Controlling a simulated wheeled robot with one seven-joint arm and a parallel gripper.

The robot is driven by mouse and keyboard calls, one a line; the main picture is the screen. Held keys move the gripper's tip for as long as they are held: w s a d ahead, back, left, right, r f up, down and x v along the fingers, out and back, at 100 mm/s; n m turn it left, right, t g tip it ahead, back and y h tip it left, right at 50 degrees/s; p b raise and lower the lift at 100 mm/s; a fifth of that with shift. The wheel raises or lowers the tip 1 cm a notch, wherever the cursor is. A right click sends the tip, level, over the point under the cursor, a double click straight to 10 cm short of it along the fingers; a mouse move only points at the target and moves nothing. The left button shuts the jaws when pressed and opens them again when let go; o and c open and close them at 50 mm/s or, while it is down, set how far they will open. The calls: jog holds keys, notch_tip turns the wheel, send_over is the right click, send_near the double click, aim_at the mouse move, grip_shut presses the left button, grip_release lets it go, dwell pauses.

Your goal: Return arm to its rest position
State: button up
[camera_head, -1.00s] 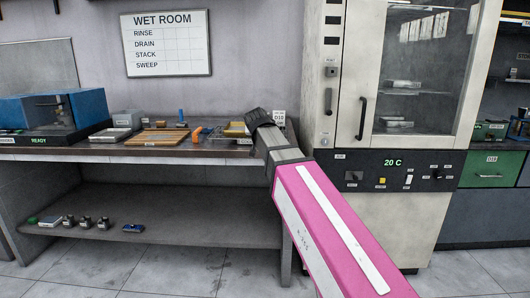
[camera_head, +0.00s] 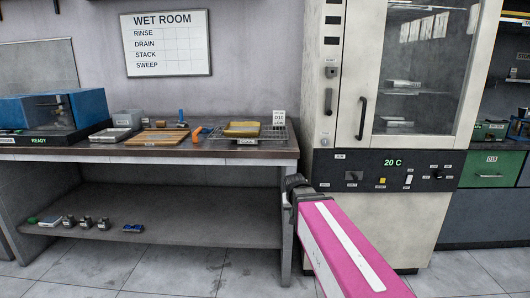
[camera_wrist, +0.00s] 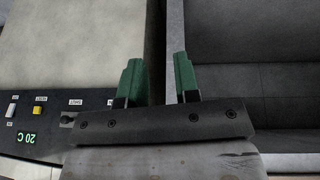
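My pink arm (camera_head: 340,250) reaches in from the bottom right of the head view. Its dark end (camera_head: 294,185) is low, in front of the gap between the bench's right end and the white cabinet. In the wrist view my gripper (camera_wrist: 159,80) shows two green fingers standing apart with nothing between them. The fingers themselves cannot be made out in the head view.
The white cabinet (camera_head: 385,225) stands close right of my arm.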

jog(key=s+d+f+g+y, duration=0.1)
jog(key=s+d+f+g, duration=0.3)
jog(key=s+f, duration=0.9)
jog(key=shift+s+d+f, duration=0.15)
jog(key=shift+d+f, duration=0.2)
jog(key=shift+d, duration=0.85)
